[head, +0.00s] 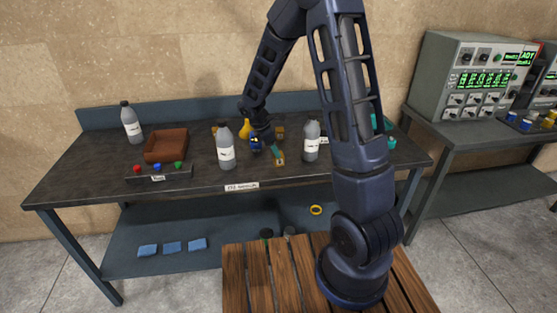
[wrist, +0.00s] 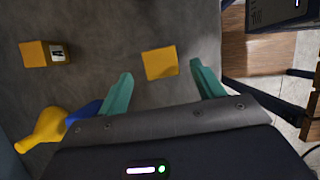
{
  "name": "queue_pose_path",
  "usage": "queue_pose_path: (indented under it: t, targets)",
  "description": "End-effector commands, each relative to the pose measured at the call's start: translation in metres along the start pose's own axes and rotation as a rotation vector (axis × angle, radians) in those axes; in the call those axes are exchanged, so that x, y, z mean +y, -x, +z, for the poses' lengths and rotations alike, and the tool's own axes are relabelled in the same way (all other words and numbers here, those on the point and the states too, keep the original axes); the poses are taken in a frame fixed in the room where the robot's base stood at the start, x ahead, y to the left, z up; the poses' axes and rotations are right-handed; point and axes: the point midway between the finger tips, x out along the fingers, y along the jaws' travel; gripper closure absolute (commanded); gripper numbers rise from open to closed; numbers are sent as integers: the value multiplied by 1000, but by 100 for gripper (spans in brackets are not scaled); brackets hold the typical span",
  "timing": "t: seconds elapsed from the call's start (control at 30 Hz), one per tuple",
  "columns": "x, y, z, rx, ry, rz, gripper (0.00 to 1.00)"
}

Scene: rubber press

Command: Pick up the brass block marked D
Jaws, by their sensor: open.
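A brass-yellow block (wrist: 160,65) lies on the dark table top, ahead of and between my gripper's teal fingertips (wrist: 163,84) in the wrist view. It shows no readable letter there. In the head view this block (head: 280,159) has a pale label on its front, too small to read. A second yellow block, marked A (wrist: 42,54), sits to the left in the wrist view and farther back in the head view (head: 280,132). My gripper is open and empty, close above the table. I cannot read a D on any block.
Grey bottles (head: 226,148) (head: 311,141) stand on both sides of the gripper. A brown tray (head: 166,146) and a panel with coloured buttons (head: 158,172) are farther left. The table's front edge is near the block.

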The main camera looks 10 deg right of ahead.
Motion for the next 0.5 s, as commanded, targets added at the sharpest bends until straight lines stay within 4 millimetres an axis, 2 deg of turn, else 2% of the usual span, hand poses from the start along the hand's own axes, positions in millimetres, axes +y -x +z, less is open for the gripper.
queue_pose_path:
  t: [0.3, 0.5]
  targets:
    - [-2, -40, 1, -1, 1, -2, 33]
    - [-2, -48, 1, 0, -1, 0, 33]
